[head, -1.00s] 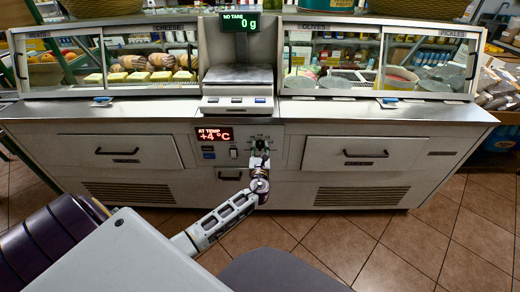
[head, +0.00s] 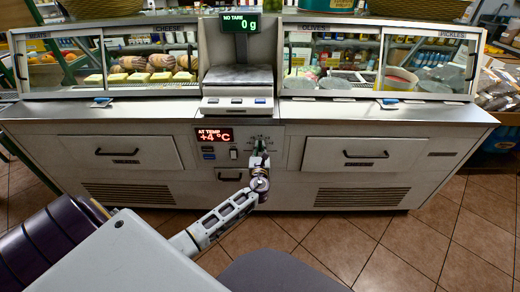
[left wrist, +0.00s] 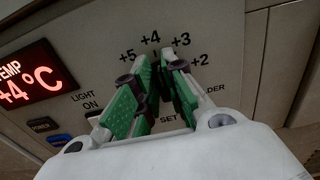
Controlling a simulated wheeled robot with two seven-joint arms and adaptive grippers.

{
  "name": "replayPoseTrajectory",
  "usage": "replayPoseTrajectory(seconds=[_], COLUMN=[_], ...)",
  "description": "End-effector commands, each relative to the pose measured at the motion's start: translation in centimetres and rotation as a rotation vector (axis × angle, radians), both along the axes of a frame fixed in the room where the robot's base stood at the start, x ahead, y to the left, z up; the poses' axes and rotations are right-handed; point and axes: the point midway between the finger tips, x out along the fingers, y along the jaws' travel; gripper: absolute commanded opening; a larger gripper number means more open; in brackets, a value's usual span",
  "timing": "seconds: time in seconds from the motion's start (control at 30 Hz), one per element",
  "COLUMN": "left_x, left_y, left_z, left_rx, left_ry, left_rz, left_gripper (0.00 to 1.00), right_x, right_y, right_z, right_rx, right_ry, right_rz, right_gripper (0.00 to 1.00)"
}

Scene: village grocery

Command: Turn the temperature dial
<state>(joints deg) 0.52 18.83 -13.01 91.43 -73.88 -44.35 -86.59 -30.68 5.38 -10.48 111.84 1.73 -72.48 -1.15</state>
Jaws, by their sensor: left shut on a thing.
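The temperature dial is on the front control panel (head: 277,158) of the counter, below the scale. My left gripper (head: 259,146) reaches it from below and is shut on it. The fingers hide nearly all of the dial. In the left wrist view the green-padded fingers (left wrist: 155,66) meet the panel (left wrist: 215,30) just under the marks +5, +4, +3 and +2. Their tips lie below +4 and +3. Which mark the dial points to cannot be told. The red display (head: 214,135) reads AT TEMP +4 °C. My right gripper is not in view.
A light switch (head: 234,154) and small buttons (head: 208,153) sit left of the dial. Drawers with handles (head: 122,153) flank the panel. The scale (head: 238,77) and glass food cases (head: 330,60) stand above. The tiled floor (head: 350,245) before the counter is clear.

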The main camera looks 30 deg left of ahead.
Motion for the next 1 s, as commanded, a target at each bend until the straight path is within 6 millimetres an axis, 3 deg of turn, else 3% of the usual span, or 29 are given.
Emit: replayPoseTrajectory(seconds=[0.37, 0.73, 1.0], left_x=[-0.1, -0.4, -0.5], left_y=[0.1, 0.5, 0.7], left_z=[-0.1, -0.4, -0.5], left_rx=[-0.088, -0.318, -0.488], left_ry=[-0.054, -0.194, -0.298], left_rz=[0.000, 0.001, 0.001], left_gripper=[0.00, 0.00, 0.00], right_x=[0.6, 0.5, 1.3], right_y=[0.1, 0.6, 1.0], right_z=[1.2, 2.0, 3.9], right_rx=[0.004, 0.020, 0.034], right_ry=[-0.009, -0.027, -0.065], right_rz=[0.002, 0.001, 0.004], right_gripper=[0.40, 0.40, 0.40])
